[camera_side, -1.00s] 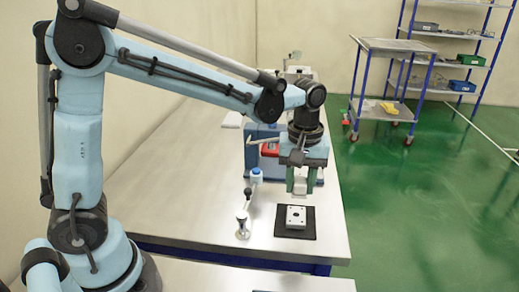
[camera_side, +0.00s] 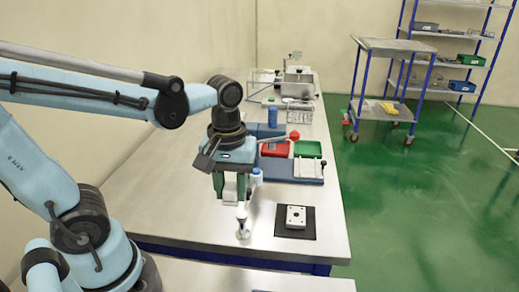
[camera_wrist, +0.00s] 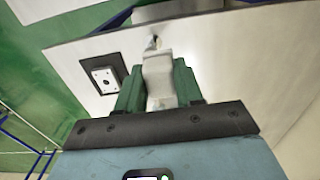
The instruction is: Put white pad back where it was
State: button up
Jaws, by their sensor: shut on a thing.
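A blue-capped bottle (camera_side: 257,177) stands close to the right of my gripper. Behind are a red box (camera_side: 273,149) and a green tray (camera_side: 308,149). The bench edge (camera_side: 347,238) lies just right of the mat. Bare bench (camera_side: 165,205) is free on the left.

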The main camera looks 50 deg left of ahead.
jog(key=shift+s+a+f, duration=0.1)
jog(key=shift+s+a, duration=0.05)
jog(key=shift+s, duration=0.35)
jog(key=shift+s+a+f, duration=0.1)
jog(key=shift+s, duration=0.35)
send_over(206, 209)
notch_tip(206, 209, down, 7)
jog(key=shift+d+f, duration=0.1)
jog(key=shift+f, duration=2)
jog(key=shift+f, duration=0.1)
jog(key=o, duration=1)
